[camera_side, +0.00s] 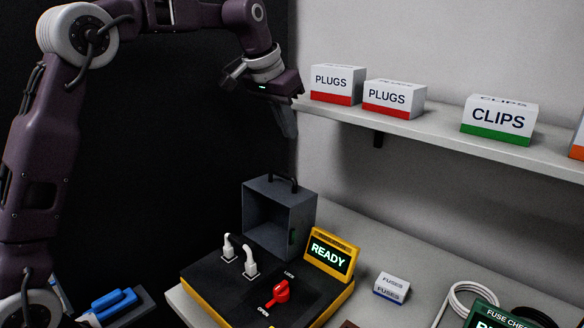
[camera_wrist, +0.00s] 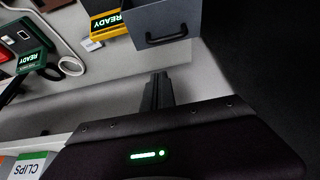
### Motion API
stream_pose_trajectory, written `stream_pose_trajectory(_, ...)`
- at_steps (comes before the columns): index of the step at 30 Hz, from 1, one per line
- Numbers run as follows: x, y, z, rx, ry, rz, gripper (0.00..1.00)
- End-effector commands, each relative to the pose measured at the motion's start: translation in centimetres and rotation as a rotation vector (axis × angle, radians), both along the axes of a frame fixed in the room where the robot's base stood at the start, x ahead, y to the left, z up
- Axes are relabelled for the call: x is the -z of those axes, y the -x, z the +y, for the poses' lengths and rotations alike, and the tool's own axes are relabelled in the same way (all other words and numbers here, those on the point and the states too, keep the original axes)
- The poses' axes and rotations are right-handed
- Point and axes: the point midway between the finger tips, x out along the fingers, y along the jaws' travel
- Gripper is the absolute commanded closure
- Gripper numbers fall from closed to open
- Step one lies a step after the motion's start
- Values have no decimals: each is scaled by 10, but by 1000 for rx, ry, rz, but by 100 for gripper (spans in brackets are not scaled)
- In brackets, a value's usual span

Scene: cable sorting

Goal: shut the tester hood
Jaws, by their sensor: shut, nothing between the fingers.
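The tester (camera_side: 215,283) has a black top and a yellow base. Its grey hood (camera_side: 306,212) stands swung up at the back edge, its hollow side facing the front and its black handle (camera_side: 271,179) on top. The hood (camera_wrist: 190,14) and handle (camera_wrist: 166,37) also show at the top of the wrist view. Two white plugs (camera_side: 250,262) stand upright on the tester, uncovered. A red lever (camera_side: 281,291) sits between LOCK and OPEN marks, seemingly towards OPEN. The yellow display (camera_side: 330,254) reads READY. My gripper (camera_side: 289,131) is shut and empty, above and apart from the handle; its fingers show in the wrist view (camera_wrist: 157,92).
A wall shelf (camera_side: 433,133) at the right holds PLUGS boxes (camera_side: 336,84) and a CLIPS box (camera_side: 499,119), close to my gripper. A FUSES box (camera_side: 391,287), a white cable coil (camera_side: 462,299) and a green fuse checker (camera_side: 497,315) lie right of the tester. Blue connectors (camera_side: 114,301) lie at lower left.

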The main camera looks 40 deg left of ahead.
Motion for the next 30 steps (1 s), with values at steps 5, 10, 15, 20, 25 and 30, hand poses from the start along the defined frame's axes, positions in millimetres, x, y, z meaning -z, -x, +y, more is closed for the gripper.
stream_pose_trajectory(5,16,-22,5,3,-1,4,100)
stream_pose_trajectory(10,44,-33,5,3,-1,6,100)
stream_pose_trajectory(15,78,-49,5,3,-1,5,100)
stream_pose_trajectory(20,102,-55,5,1,-2,2,100)
stream_pose_trajectory(25,103,-29,5,2,-2,1,100)
stream_pose_trajectory(30,104,-20,5,2,-2,1,100)
